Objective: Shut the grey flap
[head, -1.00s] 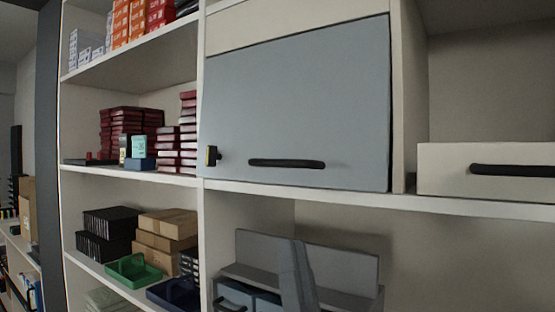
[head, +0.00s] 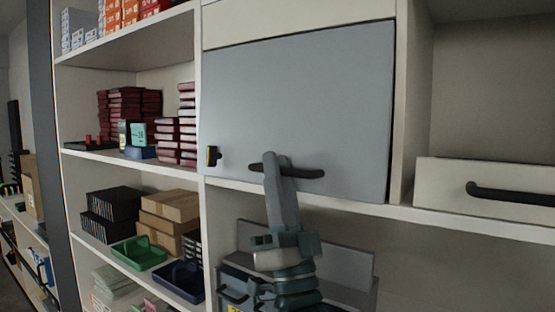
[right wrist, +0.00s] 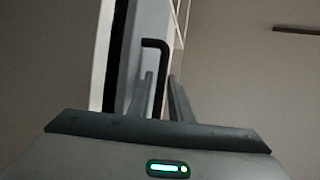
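The grey flap (head: 300,100) is a large flat panel covering the upper compartment in the head view. It looks nearly closed, but a dark gap shows along its edge in the right wrist view, beside the panel (right wrist: 150,28). Its black bar handle (head: 308,173) runs along its lower part. My right gripper (head: 276,163) reaches up from below to the left half of the handle. In the right wrist view its two fingers (right wrist: 161,95) stand apart, with the handle (right wrist: 155,44) between them; firm contact is not clear. My left gripper is not in view.
A cream drawer front (head: 490,190) with a black handle is at the right. A small black and yellow latch (head: 212,156) sits left of the flap's handle. Shelves at the left hold red boxes (head: 125,104), cartons (head: 168,205) and a green tray (head: 140,253).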

